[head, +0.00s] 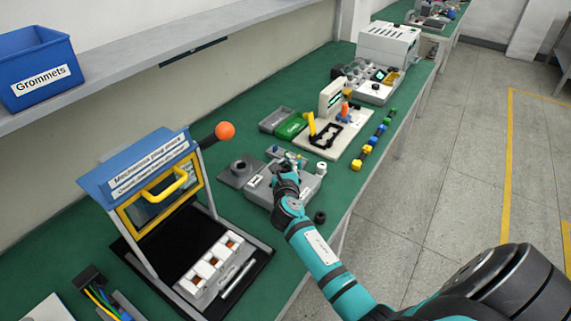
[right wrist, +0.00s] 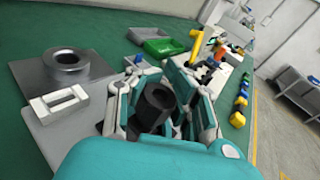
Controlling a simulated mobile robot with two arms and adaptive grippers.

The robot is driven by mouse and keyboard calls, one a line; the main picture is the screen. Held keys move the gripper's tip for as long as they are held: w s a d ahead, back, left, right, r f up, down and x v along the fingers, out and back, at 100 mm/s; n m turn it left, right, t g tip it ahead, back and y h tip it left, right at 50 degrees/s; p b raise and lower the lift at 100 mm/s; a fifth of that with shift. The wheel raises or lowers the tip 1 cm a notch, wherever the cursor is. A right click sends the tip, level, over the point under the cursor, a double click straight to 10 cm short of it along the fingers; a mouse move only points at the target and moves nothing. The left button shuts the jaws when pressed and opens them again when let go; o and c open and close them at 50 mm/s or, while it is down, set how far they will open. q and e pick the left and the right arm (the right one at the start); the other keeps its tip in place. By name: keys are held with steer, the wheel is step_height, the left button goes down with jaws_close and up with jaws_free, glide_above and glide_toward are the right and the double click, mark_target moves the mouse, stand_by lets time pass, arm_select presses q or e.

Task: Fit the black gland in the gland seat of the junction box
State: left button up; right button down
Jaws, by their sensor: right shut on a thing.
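My right gripper (head: 286,178) is over the grey junction box (head: 308,186) on the green bench. In the right wrist view its fingers (right wrist: 160,103) are shut around the black gland (right wrist: 153,106), a dark hollow cylinder that looks slightly tilted. The box's light grey top (right wrist: 75,130) shows at the left in that view, with a pale slotted block on it. The gland seat is hidden by the gripper, so I cannot tell whether the gland touches it. My left gripper is not in view.
A dark grey round hub (head: 240,168) stands left of the box. A small black round part (head: 319,217) lies near the bench's front edge. A green tray (head: 291,127) and a cream fixture (head: 335,135) stand behind.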

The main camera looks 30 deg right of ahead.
steer(key=shift+r, duration=0.1)
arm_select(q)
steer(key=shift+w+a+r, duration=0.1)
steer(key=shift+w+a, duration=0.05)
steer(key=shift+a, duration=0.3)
arm_select(e)
steer(key=shift+f, duration=0.3)
arm_select(q)
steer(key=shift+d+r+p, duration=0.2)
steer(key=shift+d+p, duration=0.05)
steer(key=shift+p, duration=0.05)
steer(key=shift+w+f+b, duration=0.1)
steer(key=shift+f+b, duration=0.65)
arm_select(e)
steer(key=shift+f, duration=1)
steer(key=c, duration=1.2)
jaws_free()
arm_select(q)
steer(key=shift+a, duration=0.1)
arm_select(e)
steer(key=v, duration=1.2)
steer(key=shift+r, duration=0.1)
